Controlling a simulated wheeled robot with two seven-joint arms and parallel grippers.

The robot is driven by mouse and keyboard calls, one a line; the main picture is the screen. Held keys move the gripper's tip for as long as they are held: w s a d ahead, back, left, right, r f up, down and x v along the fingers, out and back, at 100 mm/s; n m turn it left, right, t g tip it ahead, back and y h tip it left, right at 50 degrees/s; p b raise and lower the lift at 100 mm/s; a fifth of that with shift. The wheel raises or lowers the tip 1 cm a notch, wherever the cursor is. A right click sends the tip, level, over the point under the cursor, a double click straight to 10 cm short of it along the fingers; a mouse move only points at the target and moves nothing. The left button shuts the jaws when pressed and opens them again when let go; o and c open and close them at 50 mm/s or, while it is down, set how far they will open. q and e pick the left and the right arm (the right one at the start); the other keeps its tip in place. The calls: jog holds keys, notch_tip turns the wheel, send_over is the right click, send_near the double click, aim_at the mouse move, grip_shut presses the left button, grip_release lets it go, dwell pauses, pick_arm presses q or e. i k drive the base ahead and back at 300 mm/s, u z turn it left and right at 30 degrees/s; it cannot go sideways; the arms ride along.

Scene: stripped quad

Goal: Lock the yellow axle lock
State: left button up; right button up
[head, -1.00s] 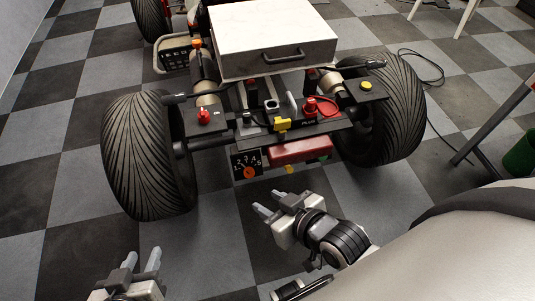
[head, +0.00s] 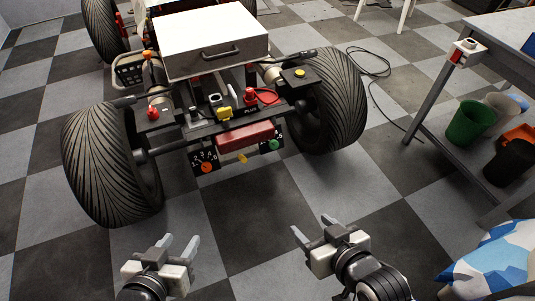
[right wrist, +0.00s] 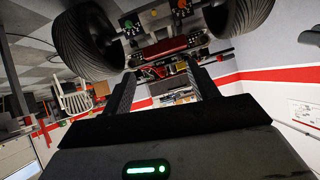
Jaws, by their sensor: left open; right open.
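Several yellow parts show on the quad's front in the head view, and I cannot tell which is the axle lock. A yellow block (head: 223,112) sits mid-deck, a small yellow lever (head: 241,158) hangs under the red bar (head: 245,134), and a round yellow knob (head: 299,73) sits on the right side plate. My left gripper (head: 179,239) is open and empty, in front of the quad. My right gripper (head: 312,226) is open and empty to its right, also apart from the quad. The right wrist view shows the right fingers (right wrist: 161,70) spread with nothing between.
Large tires (head: 112,165) flank the deck, and a white box (head: 210,42) with a handle stands behind it. A numbered dial (head: 205,160) and a green knob (head: 274,144) hang at the front. A workbench (head: 440,85) with bins stands right. Checkered floor before the quad is clear.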

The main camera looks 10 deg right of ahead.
aim_at(242, 158)
jog(key=k, duration=1.35)
jog(key=u, duration=0.35)
jog(key=i, duration=0.35)
jog(key=u, duration=0.8)
jog(key=i, duration=0.9)
jog(key=z, duration=0.7)
jog(key=i, duration=0.55)
jog(key=z, duration=0.6)
jog(key=i, duration=0.5)
jog(key=z, duration=0.05)
